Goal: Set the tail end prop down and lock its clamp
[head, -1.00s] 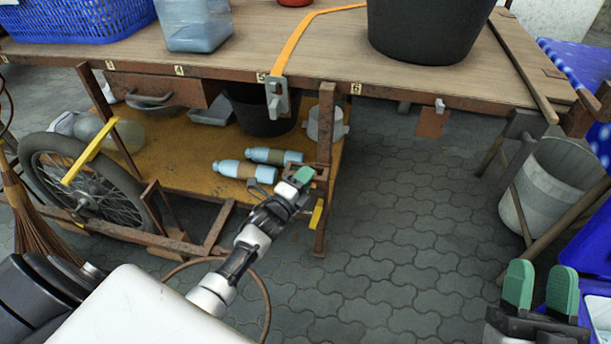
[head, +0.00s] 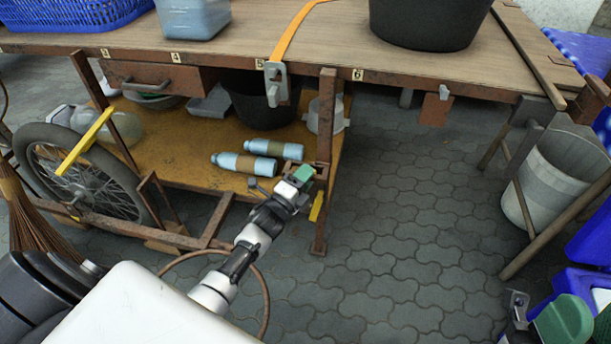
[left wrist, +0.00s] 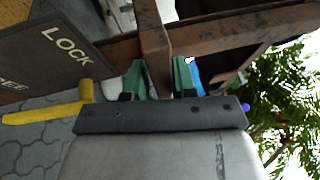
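The tail end prop (head: 323,130) looks like the rusty upright post at the cart's right end, its foot at the paving. My left gripper (head: 301,174) is at this post, below the table. In the left wrist view its green fingers (left wrist: 159,82) stand on either side of the rusty post (left wrist: 153,30), which fills the gap between them. A yellow clamp lever (left wrist: 50,113) sticks out left, beside a dark plate (left wrist: 45,50) marked LOCK, with a second word partly cut off. My right gripper (head: 584,322) is at the lower right corner, partly cut off.
The cart's table top (head: 230,50) carries a blue basket (head: 70,12), a clear container (head: 193,18) and a black tub (head: 425,20). Blue bottles (head: 243,165) lie on the lower shelf. A wheel (head: 85,175) is at left, a pale bucket (head: 550,180) at right. The paving between is clear.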

